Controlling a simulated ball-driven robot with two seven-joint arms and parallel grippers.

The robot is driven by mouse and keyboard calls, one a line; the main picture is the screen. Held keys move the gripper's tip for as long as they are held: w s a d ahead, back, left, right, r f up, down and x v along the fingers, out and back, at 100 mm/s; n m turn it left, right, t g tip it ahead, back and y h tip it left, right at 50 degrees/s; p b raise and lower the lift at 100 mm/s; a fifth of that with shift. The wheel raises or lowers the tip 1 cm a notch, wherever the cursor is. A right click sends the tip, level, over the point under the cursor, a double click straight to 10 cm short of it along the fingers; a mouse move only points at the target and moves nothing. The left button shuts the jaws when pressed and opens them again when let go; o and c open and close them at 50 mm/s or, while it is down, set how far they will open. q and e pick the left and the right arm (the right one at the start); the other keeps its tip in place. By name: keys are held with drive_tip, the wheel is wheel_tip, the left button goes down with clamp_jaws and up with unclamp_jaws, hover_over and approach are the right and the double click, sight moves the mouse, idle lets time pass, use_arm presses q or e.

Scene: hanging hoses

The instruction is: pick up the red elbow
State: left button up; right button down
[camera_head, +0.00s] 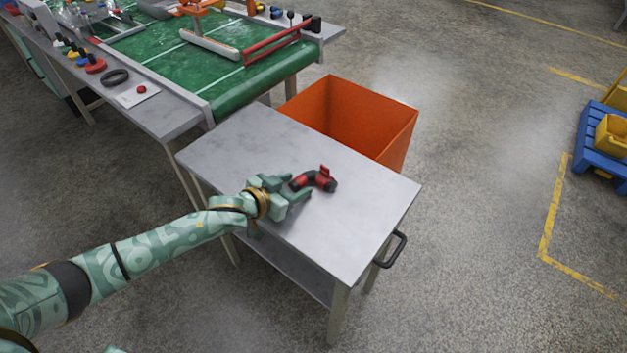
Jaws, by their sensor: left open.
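The red elbow (317,178) lies on the grey table (365,220), a short curved pipe with red ends and a dark middle. A small red tab stands up from its far side. My left gripper (297,190) is open and low over the table, coming from the left. Its fingertips point at the elbow's left end and are very close to it. I cannot tell whether they touch it or reach around it. My right gripper is not in view.
An orange bin (395,135) stands behind the table. A green conveyor (215,65) with grey side ledges lies at the back left. A black handle (392,250) sticks out from the table's right side. The table top around the elbow is clear. A blue pallet (597,150) stands far right.

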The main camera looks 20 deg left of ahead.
use_arm(q)
drive_tip(key=c, duration=1.1)
drive_tip(key=shift+o, duration=0.2)
drive_tip(key=shift+r, duration=0.1)
